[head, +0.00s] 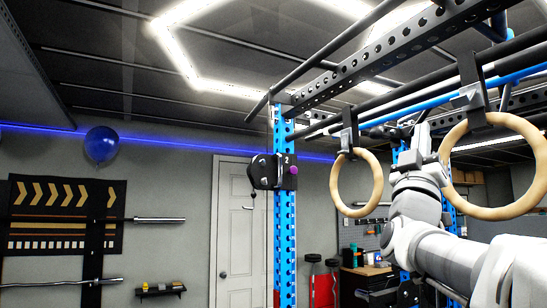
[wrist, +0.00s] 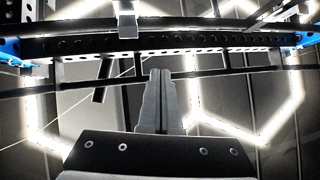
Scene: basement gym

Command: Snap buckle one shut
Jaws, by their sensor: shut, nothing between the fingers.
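Two wooden gym rings hang from black straps on the overhead rig: a left ring (head: 341,183) and a right ring (head: 447,162). A buckle (head: 348,140) sits on the left strap and a larger grey buckle (head: 470,98) on the right strap. I cannot tell which is buckle one, or whether either is shut. My gripper (head: 422,130) points up between the two straps, apart from both. In the wrist view my gripper (wrist: 160,74) is shut and empty, below a dark perforated beam. A pale grey piece (wrist: 127,22) hangs at the top; its identity is unclear.
Black and blue rig bars (head: 400,80) cross overhead close to my arm. A blue upright (head: 285,220) carries a black device (head: 272,171) marked 2. A balloon (head: 101,145), a wall barbell (head: 150,220) and a white door (head: 232,230) are farther off.

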